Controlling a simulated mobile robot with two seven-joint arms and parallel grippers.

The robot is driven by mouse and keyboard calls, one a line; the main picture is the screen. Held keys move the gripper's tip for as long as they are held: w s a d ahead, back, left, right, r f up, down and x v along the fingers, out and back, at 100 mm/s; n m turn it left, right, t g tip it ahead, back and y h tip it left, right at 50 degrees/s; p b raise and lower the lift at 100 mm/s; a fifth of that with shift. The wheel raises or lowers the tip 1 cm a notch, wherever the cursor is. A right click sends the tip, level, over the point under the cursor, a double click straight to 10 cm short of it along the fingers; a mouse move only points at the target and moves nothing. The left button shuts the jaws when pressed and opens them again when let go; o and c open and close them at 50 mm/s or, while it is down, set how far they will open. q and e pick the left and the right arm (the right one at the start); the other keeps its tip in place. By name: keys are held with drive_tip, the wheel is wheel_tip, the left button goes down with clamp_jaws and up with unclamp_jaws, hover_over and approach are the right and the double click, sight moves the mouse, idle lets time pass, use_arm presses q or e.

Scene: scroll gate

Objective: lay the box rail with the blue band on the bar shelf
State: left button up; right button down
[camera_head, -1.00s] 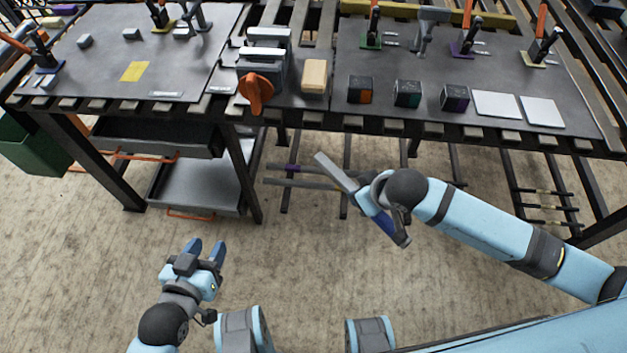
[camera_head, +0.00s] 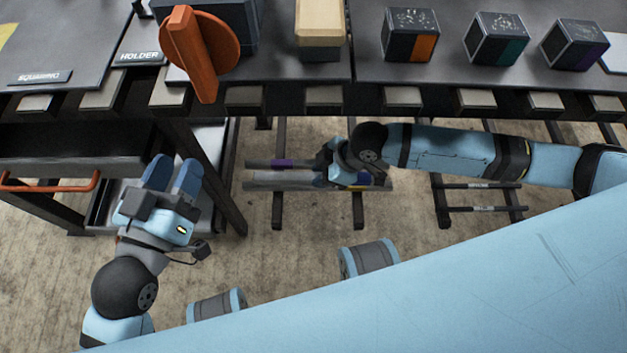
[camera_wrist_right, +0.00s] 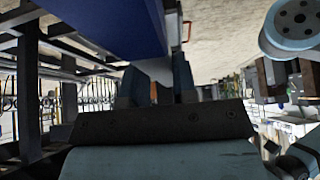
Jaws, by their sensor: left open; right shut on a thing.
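The box rail with the blue band (camera_head: 321,181) is in my right gripper (camera_head: 334,166), under the table front. It lies roughly left to right in the head view, over or close to the bar shelf (camera_head: 357,208); I cannot tell whether it touches. Its blue band (camera_wrist_right: 112,22) fills the upper part of the right wrist view, and the right fingers (camera_wrist_right: 155,85) are partly hidden beneath it. A rail with a purple band (camera_head: 275,163) is on the shelf just behind it. My left gripper (camera_head: 174,172) is open and empty, left of the shelf.
The table edge (camera_head: 440,100) overhangs the shelf. A table leg (camera_head: 215,185) and a drawer with an orange handle (camera_head: 60,187) stand to the left. Thin dark bars (camera_head: 482,209) lie on the right part of the rack. An orange knob (camera_head: 195,50) juts over the table front.

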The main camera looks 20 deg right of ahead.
use_arm(q)
drive_tip(key=w+f+m+b, duration=0.1)
drive_tip(key=b, duration=0.2)
drive_tip(key=w+a+f+m+b, duration=0.1)
drive_tip(key=m+b, duration=0.1)
drive_tip(key=b, duration=0.1)
drive_tip(key=w+f+m+b, duration=0.1)
drive_tip(key=f+b, duration=0.1)
drive_tip(key=b, duration=0.1)
drive_tip(key=shift+a+m+h, duration=0.25)
drive_tip(key=shift+m+h, duration=0.05)
drive_tip(key=shift+h, duration=0.1)
use_arm(e)
wheel_tip(320, 180, down, 20)
use_arm(q)
drive_tip(key=shift+f, duration=0.1)
use_arm(e)
drive_tip(key=shift+f, duration=0.2)
drive_tip(key=c, duration=0.9)
unclamp_jaws()
drive_tip(key=shift+r, duration=0.1)
